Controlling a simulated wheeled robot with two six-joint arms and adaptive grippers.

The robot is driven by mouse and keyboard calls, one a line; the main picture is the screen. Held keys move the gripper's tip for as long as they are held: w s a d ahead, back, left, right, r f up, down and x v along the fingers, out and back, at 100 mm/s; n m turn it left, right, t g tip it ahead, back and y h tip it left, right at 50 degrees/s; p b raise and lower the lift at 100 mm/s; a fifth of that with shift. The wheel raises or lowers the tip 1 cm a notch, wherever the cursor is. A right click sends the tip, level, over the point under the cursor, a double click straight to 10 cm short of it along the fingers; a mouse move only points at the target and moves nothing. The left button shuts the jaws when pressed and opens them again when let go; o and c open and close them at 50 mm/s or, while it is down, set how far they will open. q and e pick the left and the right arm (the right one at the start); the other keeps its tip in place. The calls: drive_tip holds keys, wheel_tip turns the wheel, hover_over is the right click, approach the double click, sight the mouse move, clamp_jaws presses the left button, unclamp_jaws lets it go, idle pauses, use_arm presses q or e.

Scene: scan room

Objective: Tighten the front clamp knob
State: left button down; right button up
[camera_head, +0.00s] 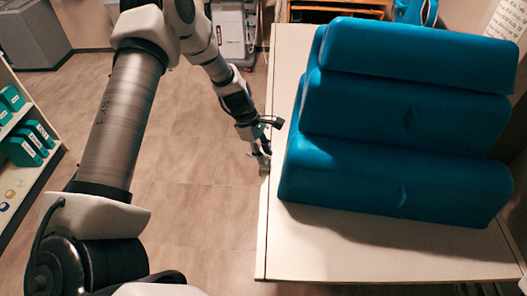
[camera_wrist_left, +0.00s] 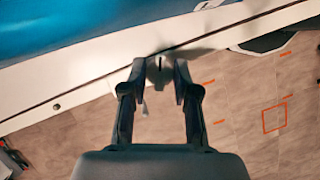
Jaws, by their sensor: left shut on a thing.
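My left gripper (camera_head: 262,157) reaches to the left edge of the white table (camera_head: 360,250), its fingers pointing at the table's side. In the left wrist view, the gripper (camera_wrist_left: 160,68) is shut on a small grey knob (camera_wrist_left: 158,74) at the table's edge. Most of the knob is hidden between the fingertips, and its turn position cannot be told. In the head view the knob is too small and covered to make out. My right gripper is in neither view.
Large blue stepped cushions (camera_head: 390,110) fill much of the tabletop. A shelf with teal boxes (camera_head: 22,150) stands at the left, and a white cart (camera_head: 230,35) at the back. The floor (camera_head: 200,190) left of the table is clear.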

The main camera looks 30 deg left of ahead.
use_arm(q)
drive_tip(key=m+g, duration=0.1)
drive_tip(key=m, duration=0.1)
drive_tip(key=shift+f+m, duration=0.2)
drive_tip(key=shift+m, duration=0.2)
drive_tip(key=m+g, duration=0.1)
drive_tip(key=m, duration=0.2)
drive_tip(key=shift+w+m+b, duration=0.1)
drive_tip(key=shift+m+b, duration=0.2)
drive_tip(key=shift+b, duration=0.05)
drive_tip(key=m+g+y, duration=0.1)
drive_tip(key=m, duration=0.2)
drive_tip(key=shift+d+m+g+b, duration=0.1)
drive_tip(key=shift+m+g+b, duration=0.2)
drive_tip(key=shift+b, duration=0.05)
drive_tip(key=shift+w+m+g+y, duration=0.1)
drive_tip(key=shift+m+g+y, duration=0.35)
drive_tip(key=shift+m, duration=1.15)
drive_tip(key=c, duration=1.1)
unclamp_jaws()
drive_tip(key=shift+o, duration=1.2)
drive_tip(key=shift+w, duration=0.15)
